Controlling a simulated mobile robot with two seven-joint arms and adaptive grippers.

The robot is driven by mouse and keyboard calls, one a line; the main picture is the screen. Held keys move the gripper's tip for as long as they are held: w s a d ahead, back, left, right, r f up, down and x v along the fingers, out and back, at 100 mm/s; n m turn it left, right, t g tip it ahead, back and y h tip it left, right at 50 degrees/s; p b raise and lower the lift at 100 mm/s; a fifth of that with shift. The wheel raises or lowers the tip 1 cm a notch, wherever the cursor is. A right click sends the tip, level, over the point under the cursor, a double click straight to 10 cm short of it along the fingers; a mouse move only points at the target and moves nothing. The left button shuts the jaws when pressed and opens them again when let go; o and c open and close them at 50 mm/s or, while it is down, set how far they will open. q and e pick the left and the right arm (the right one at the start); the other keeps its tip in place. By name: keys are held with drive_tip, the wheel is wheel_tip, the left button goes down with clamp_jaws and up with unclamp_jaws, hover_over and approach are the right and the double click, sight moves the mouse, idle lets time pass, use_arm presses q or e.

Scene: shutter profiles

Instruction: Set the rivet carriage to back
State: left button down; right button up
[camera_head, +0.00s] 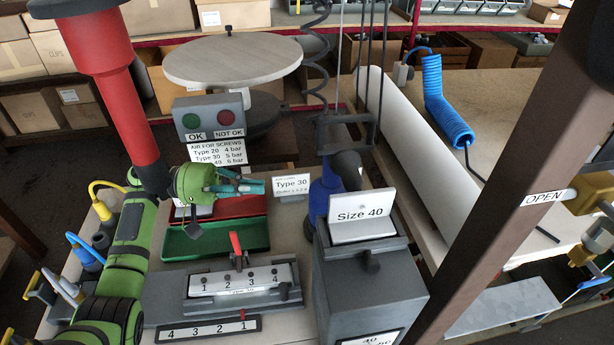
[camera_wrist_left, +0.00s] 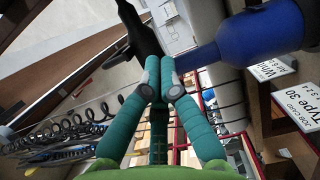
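No part is labelled as the rivet carriage, so I cannot tell for sure which one it is. A blue tool with a black head (camera_head: 347,169) stands beneath a dark bracket with vertical rods (camera_head: 346,121); its blue body (camera_wrist_left: 265,36) also shows in the left wrist view. A grey fixture (camera_head: 243,283) numbered 1 to 4 carries a red lever (camera_head: 236,243). My left gripper (camera_head: 262,186) points right above the red and green trays, left of the blue tool. Its teal fingertips (camera_wrist_left: 160,78) meet, with nothing visible between them. My right gripper is not in view.
A "Type 30" card (camera_head: 291,184) is just beyond my left fingertips. Green (camera_head: 216,240) and red trays lie below. A brown post (camera_head: 505,175) blocks the right side.

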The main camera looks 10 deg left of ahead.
use_arm(q)
drive_tip(key=s+d+p, duration=0.4)
drive_tip(key=d+p, duration=0.4)
drive_tip(key=d, duration=0.3)
drive_tip(key=shift+r, duration=0.2)
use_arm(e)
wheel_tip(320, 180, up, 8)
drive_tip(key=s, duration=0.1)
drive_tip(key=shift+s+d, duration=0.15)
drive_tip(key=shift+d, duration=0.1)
use_arm(q)
drive_tip(key=shift+d, duration=0.1)
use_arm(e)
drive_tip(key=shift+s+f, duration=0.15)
